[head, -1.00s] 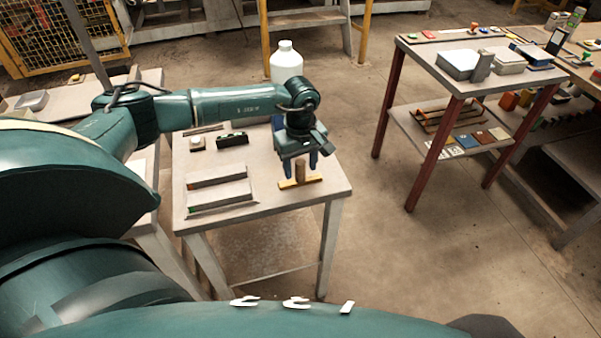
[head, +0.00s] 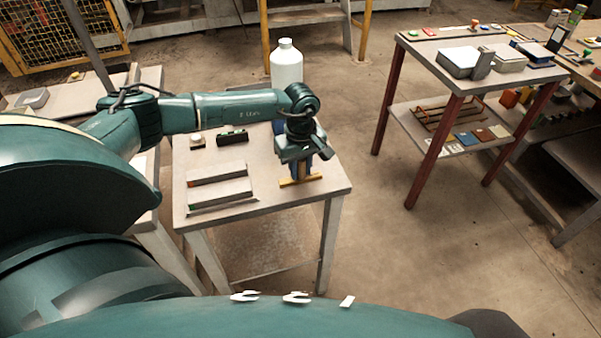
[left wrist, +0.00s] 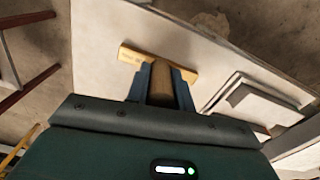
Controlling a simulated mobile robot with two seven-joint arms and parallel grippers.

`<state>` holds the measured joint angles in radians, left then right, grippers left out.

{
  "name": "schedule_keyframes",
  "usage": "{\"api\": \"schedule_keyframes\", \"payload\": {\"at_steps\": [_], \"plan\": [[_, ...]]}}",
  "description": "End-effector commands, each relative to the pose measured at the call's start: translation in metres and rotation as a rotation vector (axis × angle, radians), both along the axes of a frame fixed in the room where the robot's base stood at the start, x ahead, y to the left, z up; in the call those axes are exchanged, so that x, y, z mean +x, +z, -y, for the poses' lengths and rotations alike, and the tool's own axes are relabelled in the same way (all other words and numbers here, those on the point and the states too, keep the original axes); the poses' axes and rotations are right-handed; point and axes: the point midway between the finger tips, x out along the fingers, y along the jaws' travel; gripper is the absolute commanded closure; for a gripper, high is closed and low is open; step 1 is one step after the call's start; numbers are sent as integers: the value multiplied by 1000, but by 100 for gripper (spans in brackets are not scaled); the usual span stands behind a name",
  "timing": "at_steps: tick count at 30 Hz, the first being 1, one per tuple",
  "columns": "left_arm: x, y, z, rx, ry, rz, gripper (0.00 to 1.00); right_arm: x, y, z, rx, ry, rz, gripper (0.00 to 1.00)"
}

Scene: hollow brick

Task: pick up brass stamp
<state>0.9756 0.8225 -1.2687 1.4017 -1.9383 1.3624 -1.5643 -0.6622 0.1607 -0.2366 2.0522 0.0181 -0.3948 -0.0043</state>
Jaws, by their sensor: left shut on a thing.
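The brass stamp (head: 300,182) stands upright near the front right of the small table (head: 262,195). It has a long flat brass base and a brown handle. My left gripper (head: 301,168) is above it, its blue fingers shut on the handle. In the left wrist view, the handle (left wrist: 161,85) sits between the two fingers (left wrist: 161,92), and the brass base (left wrist: 185,73) extends past both of them. The base appears to rest on the tabletop. The gripper hides much of the handle in the head view. My right gripper is not in view.
Two long grey blocks (head: 220,187) lie left of the stamp. A dark small object (head: 232,136) and a pale stamp-like piece (head: 197,141) are behind them. A white bottle (head: 286,64) stands at the back. A red-legged table (head: 440,68) is to the right, across open floor.

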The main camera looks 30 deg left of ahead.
Motion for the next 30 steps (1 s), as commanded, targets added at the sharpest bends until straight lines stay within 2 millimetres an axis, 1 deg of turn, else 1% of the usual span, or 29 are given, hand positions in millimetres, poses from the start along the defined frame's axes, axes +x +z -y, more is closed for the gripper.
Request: {"api": "schedule_keyframes", "payload": {"at_steps": [8, 11, 14, 21, 24, 27, 30], "plan": [[1, 1, 0, 0, 1, 1, 100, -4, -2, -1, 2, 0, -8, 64], [1, 7, 0, -1, 0, 4, 100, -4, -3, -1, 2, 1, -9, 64], [1, 21, 0, -1, -1, 5, 100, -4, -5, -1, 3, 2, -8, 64], [2, 70, 0, -1, 0, 7, 100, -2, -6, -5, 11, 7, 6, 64], [1, 85, 0, 0, 0, 4, 100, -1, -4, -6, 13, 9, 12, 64], [1, 95, 0, -1, -1, 3, 100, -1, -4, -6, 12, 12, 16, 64], [0, 100, 0, -1, 0, 2, 100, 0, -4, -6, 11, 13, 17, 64]]}}
